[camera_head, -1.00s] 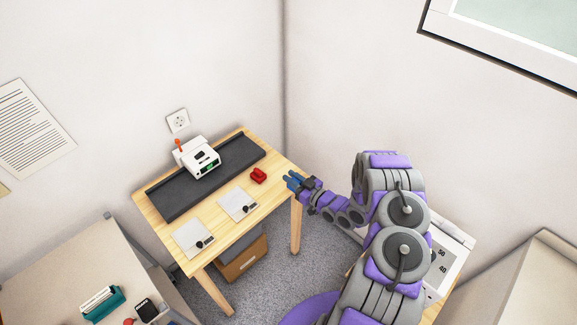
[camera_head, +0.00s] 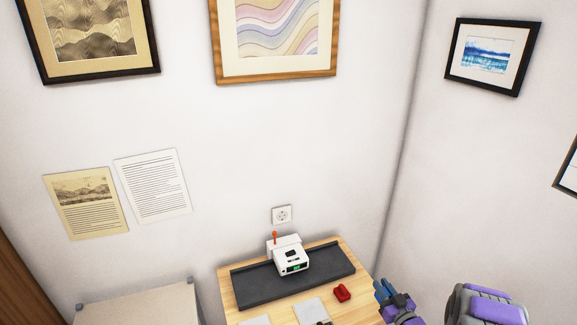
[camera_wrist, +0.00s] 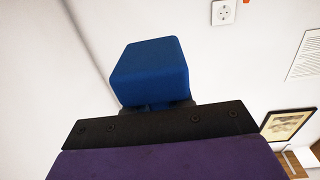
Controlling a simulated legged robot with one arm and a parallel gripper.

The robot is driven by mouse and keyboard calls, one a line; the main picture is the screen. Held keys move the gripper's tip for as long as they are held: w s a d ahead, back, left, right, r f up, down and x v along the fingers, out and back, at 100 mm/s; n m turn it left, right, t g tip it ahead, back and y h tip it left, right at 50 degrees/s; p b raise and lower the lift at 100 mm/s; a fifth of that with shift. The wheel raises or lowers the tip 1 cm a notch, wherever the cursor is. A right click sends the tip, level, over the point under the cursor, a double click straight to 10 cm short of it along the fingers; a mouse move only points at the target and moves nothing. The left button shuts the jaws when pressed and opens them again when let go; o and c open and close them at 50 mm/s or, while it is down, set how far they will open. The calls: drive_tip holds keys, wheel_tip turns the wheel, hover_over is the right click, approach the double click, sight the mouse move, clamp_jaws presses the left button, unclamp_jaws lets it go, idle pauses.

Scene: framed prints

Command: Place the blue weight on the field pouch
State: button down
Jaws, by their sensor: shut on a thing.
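The blue weight (camera_wrist: 150,72) is a blue block with rounded edges, held at the tip of my gripper (camera_wrist: 155,105) in the wrist view. In the head view, my gripper (camera_head: 391,296) is at the lower right, beside the table's right edge, with the blue weight (camera_head: 381,289) at its end. Two flat, pale, pouch-like items lie on the front of the table: one (camera_head: 310,307) at the middle and one (camera_head: 256,320) cut by the bottom edge. I cannot tell which is the field pouch.
The wooden table (camera_head: 228,291) bears a dark mat (camera_head: 325,289), a white device (camera_head: 290,258) with a green display, and a red object (camera_head: 342,293). A pale surface (camera_head: 140,305) stands at the left. Framed prints (camera_head: 276,35) hang on the walls.

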drive_tip(key=w+a+r+m+h, duration=0.1)
drive_tip(key=w+a+r+h, duration=0.15)
drive_tip(key=w+r, duration=0.45)
drive_tip(key=w+a+r+m+h, duration=0.1)
drive_tip(key=w+a+r, duration=0.2)
drive_tip(key=r, duration=0.8)
drive_tip(key=a+r+m+h, duration=0.1)
drive_tip(key=a+r+h, duration=0.1)
drive_tip(key=a+r, duration=1.15)
drive_tip(key=s+f, duration=0.4)
drive_tip(key=f, duration=0.3)
drive_tip(key=s+d+f, duration=0.1)
drive_tip(key=s+f, duration=0.3)
drive_tip(key=f, duration=0.3)
drive_tip(key=shift+s+d+t, duration=0.2)
drive_tip(key=shift+s+t, duration=0.1)
drive_tip(key=shift+f+y, duration=0.15)
drive_tip(key=shift+y, duration=0.1)
